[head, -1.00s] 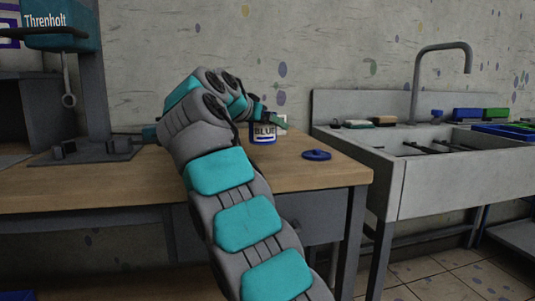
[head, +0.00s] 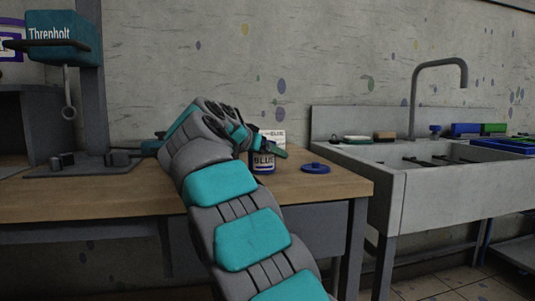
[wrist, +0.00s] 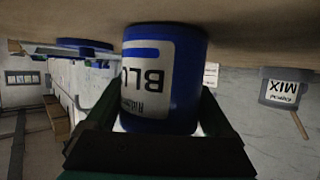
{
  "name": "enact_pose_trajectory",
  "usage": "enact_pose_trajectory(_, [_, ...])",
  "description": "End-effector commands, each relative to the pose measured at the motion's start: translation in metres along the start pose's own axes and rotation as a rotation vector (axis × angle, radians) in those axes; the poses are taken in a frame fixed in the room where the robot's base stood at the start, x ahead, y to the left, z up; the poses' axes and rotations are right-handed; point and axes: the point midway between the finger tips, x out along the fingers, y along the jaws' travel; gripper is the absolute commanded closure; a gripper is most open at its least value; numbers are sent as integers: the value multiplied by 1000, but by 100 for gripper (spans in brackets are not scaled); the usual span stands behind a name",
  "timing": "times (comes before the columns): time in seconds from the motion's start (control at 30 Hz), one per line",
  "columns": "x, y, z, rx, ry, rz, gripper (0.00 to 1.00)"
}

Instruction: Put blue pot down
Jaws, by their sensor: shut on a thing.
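The blue pot (head: 263,163), with a white label reading BLUE, is upright at the bench top in the head view. My gripper (head: 262,149) is shut around it. In the wrist view, which is upside down, the blue pot (wrist: 187,80) sits between the two dark fingers (wrist: 160,130). Its base is at or very near the wooden bench top (wrist: 230,20); I cannot tell whether it fully rests there. A blue lid (head: 315,168) lies flat on the bench to the right of the pot, apart from it.
A white labelled item (head: 273,137) stands behind the pot. A grey MIX pot (wrist: 285,88) shows in the wrist view. A press stand (head: 85,164) is on the left, and a sink (head: 430,165) is on the right. Bare bench top (head: 340,185) lies around the lid.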

Motion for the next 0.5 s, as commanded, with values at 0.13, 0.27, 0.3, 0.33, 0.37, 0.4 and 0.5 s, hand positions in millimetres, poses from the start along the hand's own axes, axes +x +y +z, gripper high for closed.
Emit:
enact_pose_trajectory(0.13, [1, 0, 2, 0, 0, 0, 7])
enact_pose_trajectory(0.27, [1, 0, 2, 0, 0, 0, 0])
enact_pose_trajectory(0.3, [1, 0, 2, 0, 0, 0, 0])
enact_pose_trajectory(0.33, [1, 0, 2, 0, 0, 0, 0])
enact_pose_trajectory(0.37, [1, 0, 2, 0, 0, 0, 0])
enact_pose_trajectory(0.4, [1, 0, 2, 0, 0, 0, 0])
enact_pose_trajectory(0.5, [-1, 0, -1, 0, 0, 0, 0])
